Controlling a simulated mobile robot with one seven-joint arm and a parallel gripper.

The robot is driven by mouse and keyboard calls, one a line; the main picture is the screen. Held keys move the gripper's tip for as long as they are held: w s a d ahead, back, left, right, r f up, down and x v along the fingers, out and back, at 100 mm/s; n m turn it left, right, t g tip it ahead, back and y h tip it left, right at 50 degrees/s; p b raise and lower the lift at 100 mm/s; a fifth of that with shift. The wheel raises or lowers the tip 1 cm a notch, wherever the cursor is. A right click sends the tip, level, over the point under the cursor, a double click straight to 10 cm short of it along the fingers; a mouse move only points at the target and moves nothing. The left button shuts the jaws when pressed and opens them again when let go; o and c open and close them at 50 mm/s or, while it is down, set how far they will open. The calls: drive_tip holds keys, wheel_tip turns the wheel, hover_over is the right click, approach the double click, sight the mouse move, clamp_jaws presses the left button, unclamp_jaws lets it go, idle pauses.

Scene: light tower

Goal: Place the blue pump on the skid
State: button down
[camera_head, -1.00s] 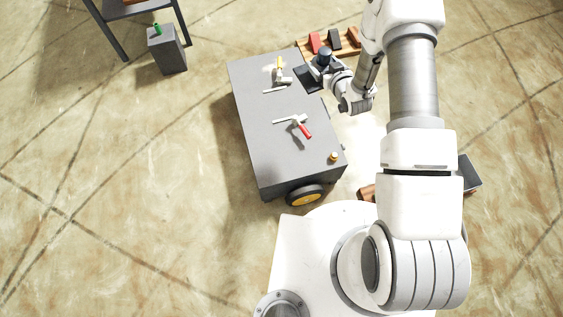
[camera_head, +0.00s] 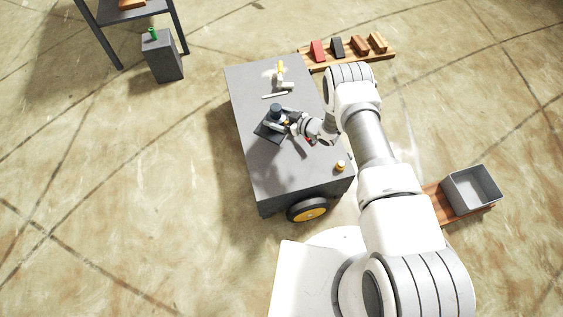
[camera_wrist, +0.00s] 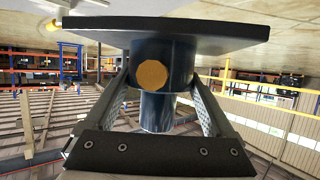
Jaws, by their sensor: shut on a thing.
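The blue pump (camera_head: 277,111) is a dark navy cylinder on a flat dark square plate (camera_head: 263,129). My gripper (camera_head: 286,120) is shut on the pump, over the middle of the grey cart. In the wrist view the pump (camera_wrist: 178,62) fills the space between the fingers of my gripper (camera_wrist: 163,98). An orange disc shows on its side, and its plate spans the top of that picture. The gap between plate and cart top cannot be judged. I cannot tell which thing is the skid; a low wooden board (camera_head: 349,59) lies behind the cart.
The grey cart (camera_head: 248,92) carries a yellow-handled tool (camera_head: 281,72), a pale stick and a small orange-capped thing (camera_head: 340,166). A red-handled tool is mostly hidden under my arm. The wooden board bears several blocks. A grey bin (camera_head: 472,190) stands at right.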

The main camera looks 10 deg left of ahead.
drive_tip(key=s+d+f, duration=0.1)
drive_tip(key=s+f, duration=0.1)
drive_tip(key=s, duration=0.1)
drive_tip(key=s+d+f+b, duration=0.1)
drive_tip(key=s+f, duration=0.1)
drive_tip(key=s, duration=0.2)
drive_tip(key=s+d+f+b, duration=0.1)
drive_tip(key=s+f, duration=0.2)
drive_tip(key=s, duration=0.1)
drive_tip(key=shift+d, duration=0.1)
wheel_tip(320, 180, down, 4)
drive_tip(key=shift+b, duration=1.2)
drive_tip(key=shift+r, duration=0.1)
unclamp_jaws()
drive_tip(key=shift+f, duration=0.25)
drive_tip(key=shift+r, duration=0.1)
drive_tip(key=shift+d+r, duration=0.1)
drive_tip(key=shift+d, duration=0.05)
